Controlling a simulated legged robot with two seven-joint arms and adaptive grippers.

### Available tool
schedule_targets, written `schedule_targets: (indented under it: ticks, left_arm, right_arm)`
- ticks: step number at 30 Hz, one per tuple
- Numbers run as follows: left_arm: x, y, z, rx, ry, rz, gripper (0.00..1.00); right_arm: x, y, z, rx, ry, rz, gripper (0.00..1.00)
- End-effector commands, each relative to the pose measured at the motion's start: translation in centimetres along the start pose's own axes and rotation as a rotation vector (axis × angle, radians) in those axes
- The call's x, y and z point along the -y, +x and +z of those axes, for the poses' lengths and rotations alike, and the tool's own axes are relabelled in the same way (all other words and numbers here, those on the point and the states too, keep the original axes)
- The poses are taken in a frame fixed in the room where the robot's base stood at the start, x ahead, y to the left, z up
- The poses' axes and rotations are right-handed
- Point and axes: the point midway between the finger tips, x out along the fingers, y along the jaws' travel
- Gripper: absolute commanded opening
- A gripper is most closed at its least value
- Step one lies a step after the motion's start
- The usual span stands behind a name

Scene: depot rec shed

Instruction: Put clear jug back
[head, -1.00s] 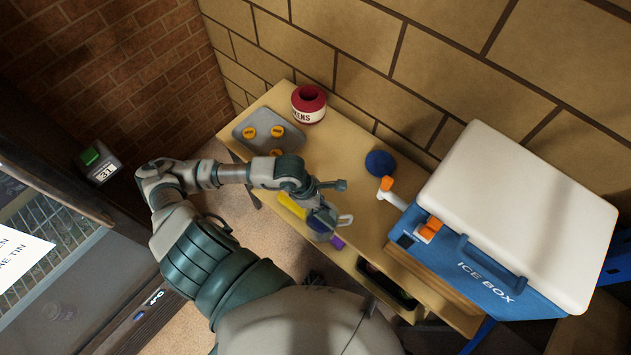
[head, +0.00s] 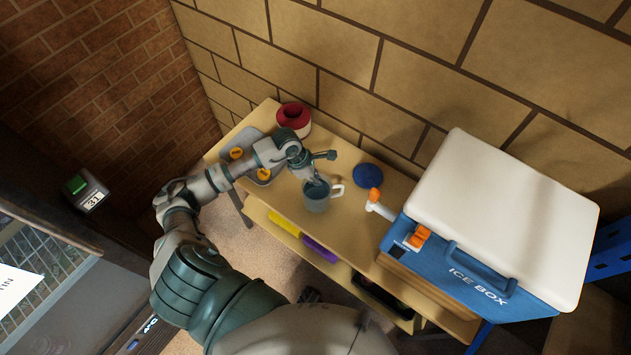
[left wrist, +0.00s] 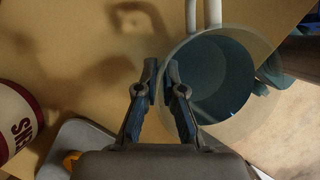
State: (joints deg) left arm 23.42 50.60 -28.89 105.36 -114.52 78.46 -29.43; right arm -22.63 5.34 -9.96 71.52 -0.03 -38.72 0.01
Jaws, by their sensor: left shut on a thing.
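The clear jug (head: 316,203) is a see-through, bluish-grey vessel with a pale handle on its right. It is at the front edge of the wooden table top (head: 345,215). My left gripper (head: 315,182) is shut on the jug's rim. In the left wrist view, the fingers (left wrist: 162,72) pinch the left wall of the jug (left wrist: 243,118), with its open mouth facing the camera and its handle at the top. I cannot tell whether its base touches the table top. My right gripper is not in view.
A round blue thing (head: 367,176) lies behind the jug. The ice box (head: 480,285), with an orange-tipped tap, fills the right. A grey tray with orange discs (head: 249,141) and a red-and-white pot (head: 294,120) stand at left. A lower shelf holds yellow and purple things (head: 320,249).

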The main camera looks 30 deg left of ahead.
Motion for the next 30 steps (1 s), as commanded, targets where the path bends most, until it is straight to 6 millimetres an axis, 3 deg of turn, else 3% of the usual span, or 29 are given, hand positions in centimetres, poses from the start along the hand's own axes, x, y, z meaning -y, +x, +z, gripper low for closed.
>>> schedule_targets:
  ticks: [3, 13, 15, 17, 26, 30]
  left_arm:
    - [0.0, 1.4, -0.5, 0.002, -0.002, -0.001, 0.0]
    - [-0.1, 1.7, -0.9, 0.003, -0.002, 0.0, 0.0]
    - [-0.1, 1.7, -0.9, 0.002, -0.002, -0.001, 0.22]
    - [-0.1, 1.7, -0.9, 0.002, -0.002, -0.001, 0.32]
    - [-0.1, 1.6, -0.7, 0.001, -0.001, 0.0, 0.32]
    - [-0.2, 0.2, -0.7, -0.001, 0.0, 0.004, 0.32]
  right_arm:
    - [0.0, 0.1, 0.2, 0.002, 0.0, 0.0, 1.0]
    - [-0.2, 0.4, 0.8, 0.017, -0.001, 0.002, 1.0]
    - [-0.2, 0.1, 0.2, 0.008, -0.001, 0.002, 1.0]
    - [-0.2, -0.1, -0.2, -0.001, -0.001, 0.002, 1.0]
    - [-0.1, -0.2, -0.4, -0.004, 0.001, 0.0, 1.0]
    - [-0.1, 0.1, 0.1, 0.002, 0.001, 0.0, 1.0]
